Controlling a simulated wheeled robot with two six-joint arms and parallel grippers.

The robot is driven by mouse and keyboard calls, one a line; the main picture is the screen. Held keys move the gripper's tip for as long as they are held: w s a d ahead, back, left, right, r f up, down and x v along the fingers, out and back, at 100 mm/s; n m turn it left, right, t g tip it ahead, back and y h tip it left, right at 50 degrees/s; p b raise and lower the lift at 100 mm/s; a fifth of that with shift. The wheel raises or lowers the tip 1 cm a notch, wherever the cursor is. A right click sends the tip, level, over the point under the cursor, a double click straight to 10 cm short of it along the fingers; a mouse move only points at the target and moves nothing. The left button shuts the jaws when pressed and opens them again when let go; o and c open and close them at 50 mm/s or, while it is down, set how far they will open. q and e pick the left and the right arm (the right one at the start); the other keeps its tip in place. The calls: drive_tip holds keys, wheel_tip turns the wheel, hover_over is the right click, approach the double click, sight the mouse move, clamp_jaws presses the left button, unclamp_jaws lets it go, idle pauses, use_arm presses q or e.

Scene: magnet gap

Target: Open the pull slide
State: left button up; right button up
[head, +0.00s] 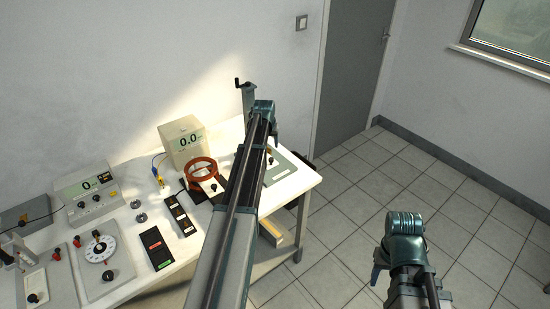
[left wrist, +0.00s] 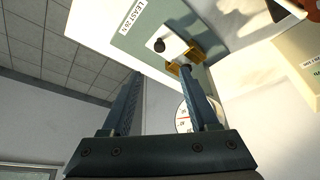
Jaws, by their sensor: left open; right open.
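A white slide piece with a round black knob (left wrist: 159,45) sits on a grey-green plate (left wrist: 135,42) in the left wrist view, beside a brass-coloured bracket (left wrist: 196,50). In the head view the plate (head: 291,168) lies at the table's right end, partly hidden by my left arm. My left gripper (left wrist: 160,72) is open and empty, its fingertips just short of the knob; the right-hand fingertip appears close to the bracket, but I cannot tell whether they touch. My right gripper (head: 380,273) hangs over the floor, away from the table; its fingers are mostly hidden.
A crank post (head: 246,97) rises behind the plate. A meter box (head: 184,141), a copper-coloured ring (head: 201,171) and black strips (head: 178,213) stand left of my arm. A round dial (left wrist: 183,115) shows behind a finger. The floor (head: 450,240) on the right is clear.

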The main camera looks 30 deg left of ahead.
sight(271, 159)
use_arm(q)
drive_tip(key=b+x, duration=1.2)
drive_tip(key=x, duration=0.1)
drive_tip(key=shift+w+f, duration=0.1)
drive_tip(key=shift+f, duration=0.25)
drive_tip(key=shift+r, duration=0.1)
clamp_jaws()
drive_tip(key=shift+d, duration=0.1)
idle(0.8)
